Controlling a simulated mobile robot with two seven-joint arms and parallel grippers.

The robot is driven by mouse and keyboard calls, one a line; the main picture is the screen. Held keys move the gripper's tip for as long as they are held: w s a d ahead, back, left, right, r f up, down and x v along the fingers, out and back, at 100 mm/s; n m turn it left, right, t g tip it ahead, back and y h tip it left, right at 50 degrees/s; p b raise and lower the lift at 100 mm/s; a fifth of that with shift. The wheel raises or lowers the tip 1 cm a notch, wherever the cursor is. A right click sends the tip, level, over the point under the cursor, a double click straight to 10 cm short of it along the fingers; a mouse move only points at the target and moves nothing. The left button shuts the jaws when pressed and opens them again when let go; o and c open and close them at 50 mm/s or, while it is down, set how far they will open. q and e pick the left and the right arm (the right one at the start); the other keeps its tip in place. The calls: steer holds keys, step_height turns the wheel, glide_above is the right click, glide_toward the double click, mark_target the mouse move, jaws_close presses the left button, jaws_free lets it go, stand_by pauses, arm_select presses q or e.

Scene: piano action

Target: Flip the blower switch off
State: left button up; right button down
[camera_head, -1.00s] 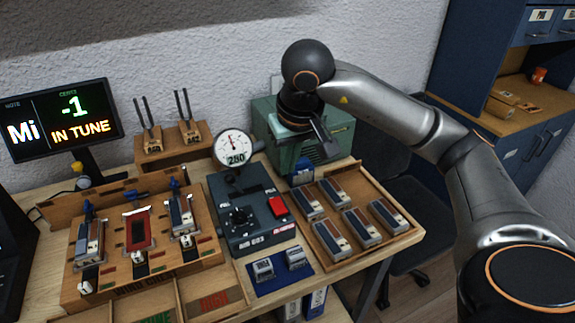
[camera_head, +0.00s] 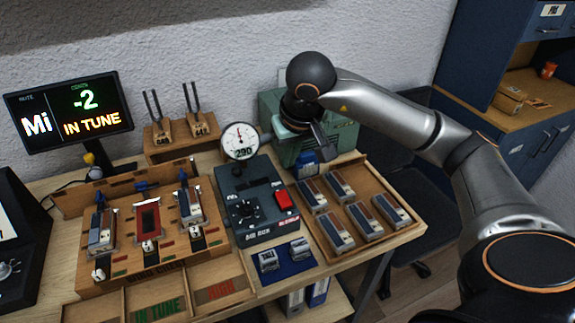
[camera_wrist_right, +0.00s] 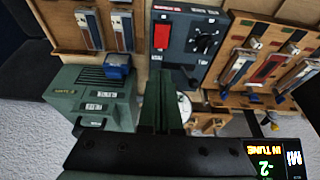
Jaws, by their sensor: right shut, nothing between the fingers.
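A green box (camera_head: 343,136), which looks like the blower, stands at the back against the wall. A blue part (camera_head: 306,160) is at its front; it also shows in the right wrist view (camera_wrist_right: 118,66). A grey control box (camera_head: 262,229) in front of it has a red switch (camera_head: 284,200) and a black knob; the red switch also shows in the wrist view (camera_wrist_right: 161,37). I cannot read which switch is labelled for the blower. My right gripper (camera_head: 320,137) is shut and empty, in front of part of the green box, apart from both switches. My left gripper is out of view.
A round gauge (camera_head: 240,141) reading 290 stands behind the control box. A wooden tray (camera_head: 375,243) with several reed blocks lies to its right. A wooden tuning bench (camera_head: 125,264) is at left, with a display (camera_head: 70,112) reading -2, IN TUNE.

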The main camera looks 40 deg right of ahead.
mark_target(285, 199)
steer(key=x, duration=0.4)
steer(key=p+x, duration=0.1)
steer(key=x, duration=0.7)
steer(key=shift+s+a+f, duration=0.1)
steer(key=shift+s+f, duration=0.1)
steer(key=shift+s, duration=0.1)
steer(key=shift+w+f+b, duration=0.15)
steer(key=shift+f+b, duration=0.3)
steer(key=shift+b, duration=0.05)
steer(key=shift+r, duration=0.15)
steer(key=shift+s+a, duration=0.2)
steer(key=shift+s, duration=0.7)
